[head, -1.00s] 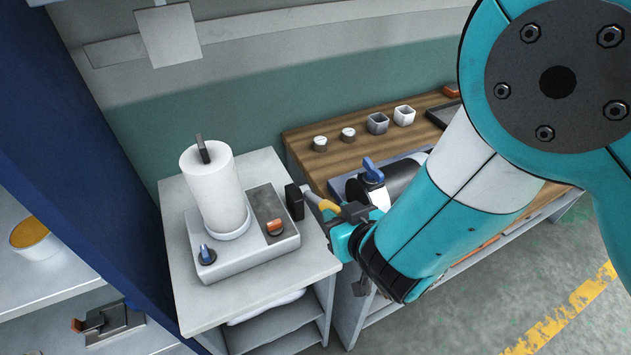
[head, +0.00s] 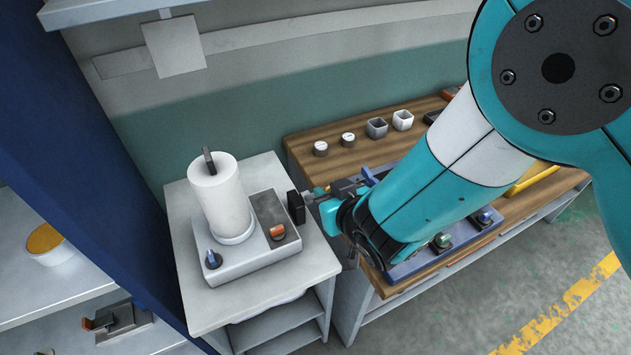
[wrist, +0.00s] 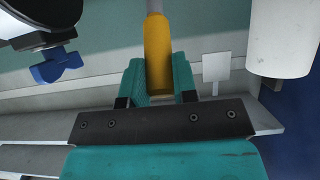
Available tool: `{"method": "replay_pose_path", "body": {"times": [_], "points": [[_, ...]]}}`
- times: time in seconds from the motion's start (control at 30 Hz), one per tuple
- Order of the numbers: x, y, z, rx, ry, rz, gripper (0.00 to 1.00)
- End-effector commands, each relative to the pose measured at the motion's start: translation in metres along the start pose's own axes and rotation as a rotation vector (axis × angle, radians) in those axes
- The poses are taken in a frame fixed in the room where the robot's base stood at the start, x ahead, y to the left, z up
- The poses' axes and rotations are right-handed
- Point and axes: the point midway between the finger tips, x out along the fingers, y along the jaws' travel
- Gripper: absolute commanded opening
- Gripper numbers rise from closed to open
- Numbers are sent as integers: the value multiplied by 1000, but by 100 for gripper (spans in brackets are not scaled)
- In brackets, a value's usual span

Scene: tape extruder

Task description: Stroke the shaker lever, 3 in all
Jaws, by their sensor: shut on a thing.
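The lever's yellow handle (wrist: 157,45) runs up the middle of the wrist view, on a pale metal rod. My gripper (wrist: 157,75) is shut on this handle, with one teal finger on each side. In the head view my gripper (head: 335,192) is at the right edge of the small white cabinet, beside a black block (head: 296,207) from which the lever's rod sticks out. The yellow handle is hidden there by my gripper. The lever slants slightly up to the right in that view.
A white roll (head: 219,197) stands on a grey machine base (head: 235,262) with a blue knob and an orange switch. A wooden bench (head: 365,153) on the right holds small cups and a blue-grey tray-like base (head: 455,240), partly behind my arm. A dark blue panel (head: 115,200) stands left.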

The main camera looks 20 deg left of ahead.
Motion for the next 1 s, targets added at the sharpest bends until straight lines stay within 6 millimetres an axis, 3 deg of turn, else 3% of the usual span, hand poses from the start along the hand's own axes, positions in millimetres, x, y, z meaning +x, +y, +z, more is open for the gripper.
{"method": "replay_pose_path", "body": {"times": [0.5, 0.53, 0.63, 1.0], "points": [[18, 2, -32, -1, 10, 6, 0], [18, 2, -31, -1, 8, 6, 31], [18, 2, -30, -1, 6, 4, 54], [12, -1, -29, -1, 2, 0, 56]]}}
